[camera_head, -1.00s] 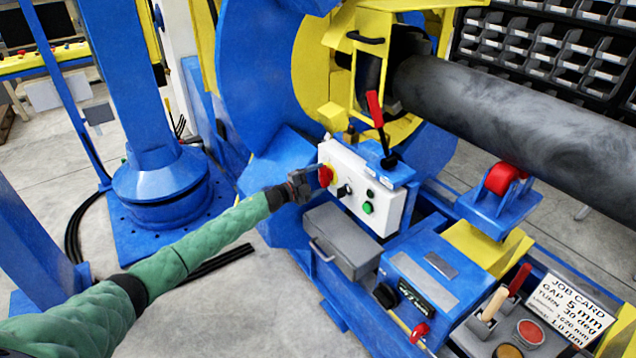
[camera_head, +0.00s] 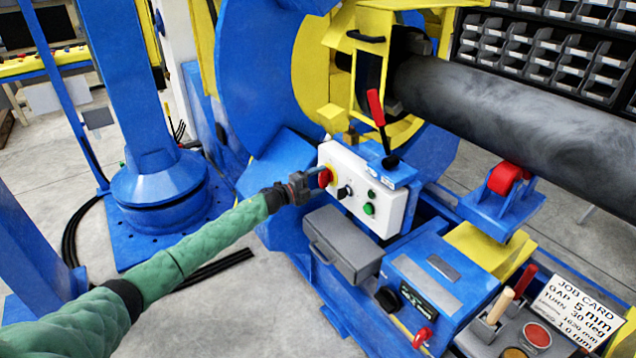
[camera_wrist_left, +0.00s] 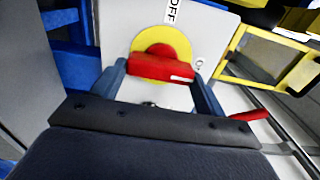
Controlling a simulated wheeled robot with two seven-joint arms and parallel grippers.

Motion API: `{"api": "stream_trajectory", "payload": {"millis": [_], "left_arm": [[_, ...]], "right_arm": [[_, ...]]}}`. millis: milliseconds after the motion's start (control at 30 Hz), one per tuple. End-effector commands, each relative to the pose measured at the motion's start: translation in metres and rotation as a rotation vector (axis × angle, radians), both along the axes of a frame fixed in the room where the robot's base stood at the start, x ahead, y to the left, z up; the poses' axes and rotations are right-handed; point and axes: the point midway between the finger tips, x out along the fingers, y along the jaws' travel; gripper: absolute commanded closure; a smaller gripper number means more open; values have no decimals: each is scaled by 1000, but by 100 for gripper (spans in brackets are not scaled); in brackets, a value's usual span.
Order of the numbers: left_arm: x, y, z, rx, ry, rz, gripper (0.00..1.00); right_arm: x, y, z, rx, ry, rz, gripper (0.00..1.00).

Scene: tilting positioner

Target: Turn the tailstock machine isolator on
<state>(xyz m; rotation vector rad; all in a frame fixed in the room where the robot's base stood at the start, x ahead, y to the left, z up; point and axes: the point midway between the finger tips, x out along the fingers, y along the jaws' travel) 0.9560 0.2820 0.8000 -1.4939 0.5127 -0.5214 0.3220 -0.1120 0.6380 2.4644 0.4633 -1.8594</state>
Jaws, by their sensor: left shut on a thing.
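The isolator is a red handle (camera_head: 325,178) on a yellow round plate at the left end of a white control box (camera_head: 382,207). In the left wrist view the red handle (camera_wrist_left: 160,67) lies nearly crosswise, slightly tilted, over the yellow disc (camera_wrist_left: 165,40). An OFF label (camera_wrist_left: 173,10) sits above the disc. My left gripper (camera_head: 314,181) is at the handle. In the left wrist view its fingers (camera_wrist_left: 160,82) stand at the handle's two ends, shut on it. My right gripper is in neither view.
Beside the isolator are a black selector (camera_head: 344,191) and a green button (camera_head: 369,209). A red-gripped lever (camera_head: 376,107) rises above the box. A grey case (camera_head: 343,243) and a blue unit (camera_head: 432,280) stand below.

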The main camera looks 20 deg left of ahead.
Motion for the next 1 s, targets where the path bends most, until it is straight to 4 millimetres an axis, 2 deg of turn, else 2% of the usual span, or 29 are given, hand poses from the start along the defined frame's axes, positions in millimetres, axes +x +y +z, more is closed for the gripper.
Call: {"api": "stream_trajectory", "payload": {"millis": [200, 233, 300, 333, 667, 1000], "left_arm": [[-1, -2, -3, 2, 2, -4, 50], [-1, -2, -3, 2, 2, -3, 21], [-1, -1, -3, 1, 2, -3, 8], [-1, -1, -2, 1, 2, -3, 5], [-3, 2, -2, 1, 2, -1, 5], [-40, 30, -4, 2, 2, -2, 5]], "right_arm": [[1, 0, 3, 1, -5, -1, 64], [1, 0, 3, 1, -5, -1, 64], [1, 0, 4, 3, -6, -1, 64], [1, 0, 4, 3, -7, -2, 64], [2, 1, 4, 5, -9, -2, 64], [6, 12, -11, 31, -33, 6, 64]]}}
